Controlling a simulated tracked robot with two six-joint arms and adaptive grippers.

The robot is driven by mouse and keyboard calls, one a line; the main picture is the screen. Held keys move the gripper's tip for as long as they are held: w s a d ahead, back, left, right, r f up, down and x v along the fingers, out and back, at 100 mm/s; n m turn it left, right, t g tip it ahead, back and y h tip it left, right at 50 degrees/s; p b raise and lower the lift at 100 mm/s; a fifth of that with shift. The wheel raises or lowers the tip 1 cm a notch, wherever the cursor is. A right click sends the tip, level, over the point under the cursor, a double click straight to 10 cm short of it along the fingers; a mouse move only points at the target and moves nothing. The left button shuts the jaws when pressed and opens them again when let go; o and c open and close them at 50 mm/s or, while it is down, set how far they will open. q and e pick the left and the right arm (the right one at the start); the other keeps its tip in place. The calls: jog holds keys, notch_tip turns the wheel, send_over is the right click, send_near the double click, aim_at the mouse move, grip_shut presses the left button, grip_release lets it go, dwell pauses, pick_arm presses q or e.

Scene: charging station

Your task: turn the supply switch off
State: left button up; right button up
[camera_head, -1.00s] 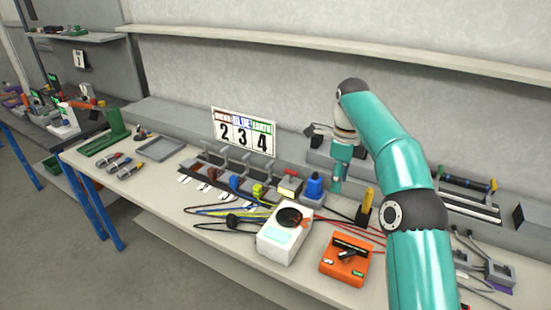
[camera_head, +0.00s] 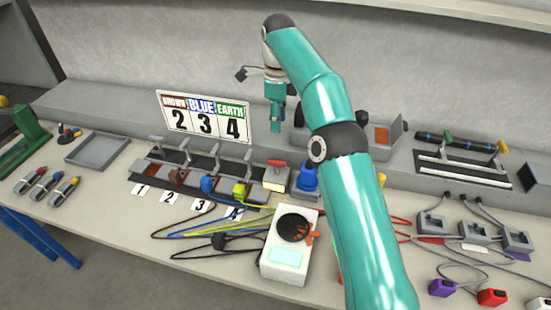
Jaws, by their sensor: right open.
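A small box with a cream front and a red bar on top (camera_head: 276,177) stands at the right end of the lever row; it may be the supply switch, but I cannot read a label. A blue-topped device (camera_head: 306,180) stands just right of it. My right gripper (camera_head: 270,88) is open, beyond and above these devices, near the back ledge, and looks empty. It appears apart from both. My right arm crosses the bench and covers part of it. My left gripper is out of view.
A sign reading 2, 3, 4 (camera_head: 205,117) stands behind several levers with numbered tags. A white meter with a black dial (camera_head: 289,245) and loose cables lie in front. A grey tray (camera_head: 97,149) is at left; grey plugs (camera_head: 474,232) are at right.

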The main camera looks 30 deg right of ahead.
jog(key=b, duration=0.2)
send_over(279, 161)
notch_tip(279, 161, down, 8)
jog(key=shift+w+r, duration=0.1)
jog(key=shift+r, duration=0.15)
notch_tip(279, 161, down, 7)
jog(key=shift+f+b, duration=0.15)
jog(key=shift+b, duration=0.25)
